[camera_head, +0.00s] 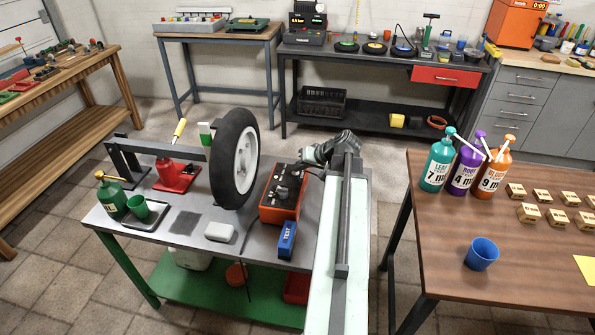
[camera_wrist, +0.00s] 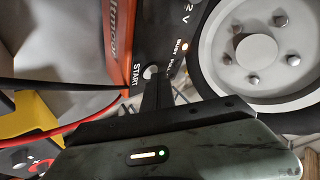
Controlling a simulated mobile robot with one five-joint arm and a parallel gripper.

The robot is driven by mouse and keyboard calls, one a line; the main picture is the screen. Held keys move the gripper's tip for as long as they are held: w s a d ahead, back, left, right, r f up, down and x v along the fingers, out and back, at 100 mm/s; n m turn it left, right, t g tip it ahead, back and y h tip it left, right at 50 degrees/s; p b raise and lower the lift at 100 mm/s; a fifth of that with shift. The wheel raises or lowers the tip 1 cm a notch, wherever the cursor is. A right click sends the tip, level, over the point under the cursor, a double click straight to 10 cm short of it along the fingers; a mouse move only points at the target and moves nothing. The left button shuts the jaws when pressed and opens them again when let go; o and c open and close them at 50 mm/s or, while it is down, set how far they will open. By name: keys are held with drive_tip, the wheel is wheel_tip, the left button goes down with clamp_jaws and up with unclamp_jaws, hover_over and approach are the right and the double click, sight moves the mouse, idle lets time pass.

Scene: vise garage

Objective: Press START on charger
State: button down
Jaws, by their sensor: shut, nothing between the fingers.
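The charger (camera_head: 290,212) is an orange box with a dark panel, on the metal table right of the wheel. Its panel fills the upper middle of the wrist view (camera_wrist: 150,35), with the word START beside a pale round button (camera_wrist: 151,72). A small orange light (camera_wrist: 185,46) glows higher on the panel. My gripper (camera_wrist: 154,82) is shut and empty, its dark fingertips right at the START button's lower edge and partly covering it. I cannot tell whether they touch it. In the head view my gripper (camera_head: 291,166) reaches left over the charger's far end.
The wheel (camera_head: 240,160) stands upright close left of the charger; its hub (camera_wrist: 255,52) shows in the wrist view. A blue tool marked TEST (camera_head: 287,240) lies at the charger's near side. A red cable (camera_wrist: 75,127) runs close by. A wooden table (camera_head: 500,270) with bottles stands right.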

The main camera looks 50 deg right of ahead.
sight(298, 173)
drive_tip(key=shift+r+p, duration=0.85)
wheel_tip(298, 173, up, 5)
drive_tip(key=p, duration=0.5)
drive_tip(key=shift+r, duration=0.1)
idle(0.5)
